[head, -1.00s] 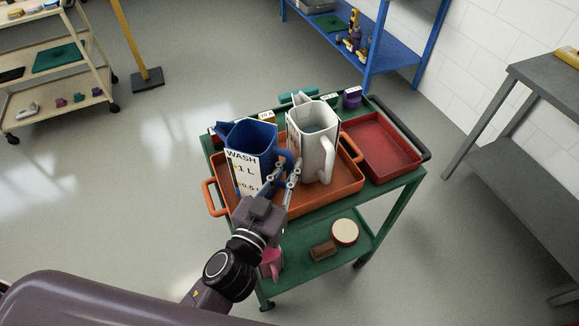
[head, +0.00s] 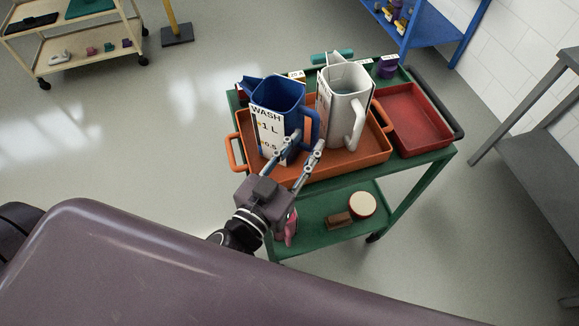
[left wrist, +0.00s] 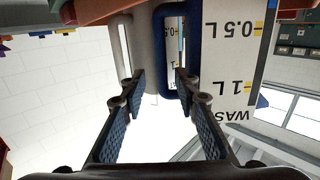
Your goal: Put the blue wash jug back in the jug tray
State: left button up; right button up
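The blue wash jug (head: 283,94) stands upright in the orange tray (head: 330,170), its white "WASH 1 L" label facing front and its handle on the right. A white jug (head: 347,104) stands beside it on the right in the same tray. My left gripper (head: 304,147) is open and empty, in front of the blue jug's handle. In the left wrist view my open fingers (left wrist: 159,80) point toward the blue handle (left wrist: 193,50), with the inverted label (left wrist: 232,70) to the right. Where the jug's base meets the tray is partly hidden. My right gripper is not in view.
The orange tray is on a green cart (head: 420,172). An empty red tray (head: 418,118) is to its right. A brush (head: 340,219) and a round tin (head: 361,204) are on the lower shelf. A grey table (head: 540,140) stands at right. The floor left of the cart is clear.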

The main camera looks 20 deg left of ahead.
pick_arm(q)
jog(key=b+v, duration=0.2)
jog(key=v, duration=0.4)
jog(key=shift+s, duration=0.25)
